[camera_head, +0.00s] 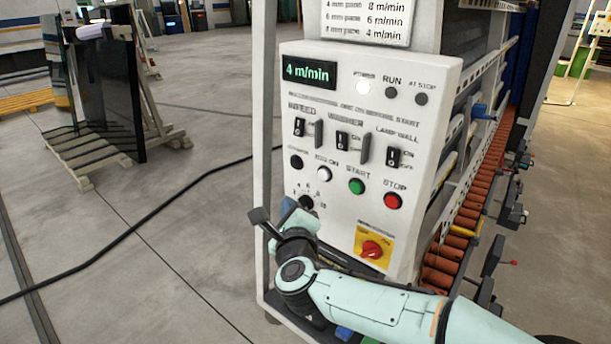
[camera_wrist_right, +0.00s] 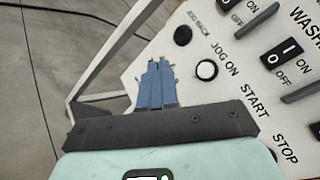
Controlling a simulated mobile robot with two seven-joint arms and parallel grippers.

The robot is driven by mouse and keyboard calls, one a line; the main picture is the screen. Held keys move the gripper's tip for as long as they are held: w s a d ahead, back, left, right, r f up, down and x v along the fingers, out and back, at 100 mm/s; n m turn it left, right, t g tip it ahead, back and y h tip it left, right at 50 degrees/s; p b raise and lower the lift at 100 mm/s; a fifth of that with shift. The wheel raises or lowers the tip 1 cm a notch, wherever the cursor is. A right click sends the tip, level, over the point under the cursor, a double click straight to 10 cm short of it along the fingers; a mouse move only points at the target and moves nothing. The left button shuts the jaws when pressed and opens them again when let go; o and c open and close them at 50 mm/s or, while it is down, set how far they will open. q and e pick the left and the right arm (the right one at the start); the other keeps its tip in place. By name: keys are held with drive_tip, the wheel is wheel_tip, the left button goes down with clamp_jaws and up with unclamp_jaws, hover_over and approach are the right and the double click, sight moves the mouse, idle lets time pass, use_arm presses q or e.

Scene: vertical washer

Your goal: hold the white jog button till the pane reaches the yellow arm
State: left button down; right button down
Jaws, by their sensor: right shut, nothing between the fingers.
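The white jog button (camera_head: 323,174) is on the sloped control panel, between a black button and the green START button. It also shows in the right wrist view (camera_wrist_right: 206,70), labelled JOG ON. My right gripper (camera_head: 287,207) is shut and empty, at the panel's lower left, below the button. In the wrist view its blue fingertips (camera_wrist_right: 158,64) are left of the white button, with a visible gap. A small yellow piece (camera_head: 463,231), possibly the yellow arm, is at the roller conveyor (camera_head: 470,212). I see no pane on the visible rollers. My left gripper is out of view.
The panel (camera_head: 345,235) has a black jog-back button (camera_head: 296,162), green START (camera_head: 356,186), red STOP (camera_head: 392,201), a dial (camera_head: 306,202) and a red-yellow switch (camera_head: 372,249). Its display (camera_head: 308,71) reads 4 m/min. A glass rack (camera_head: 125,90) stands left; a cable crosses the floor.

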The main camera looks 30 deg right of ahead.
sight(324, 174)
drive_tip(key=shift+s+a+r+m, duration=0.1)
drive_tip(key=shift+a+r+m, duration=0.1)
drive_tip(key=shift+r, duration=0.2)
drive_tip(key=shift+a+r+m, duration=0.1)
drive_tip(key=shift+r+m, duration=0.1)
drive_tip(key=shift+r, duration=0.2)
drive_tip(key=shift+d, duration=0.15)
drive_tip(key=w+d, duration=0.3)
drive_tip(key=d, duration=0.5)
drive_tip(key=shift+w, duration=0.15)
drive_tip(key=shift+w+d, duration=0.1)
drive_tip(key=shift+d, duration=0.05)
idle(1.5)
drive_tip(key=shift+d, duration=0.25)
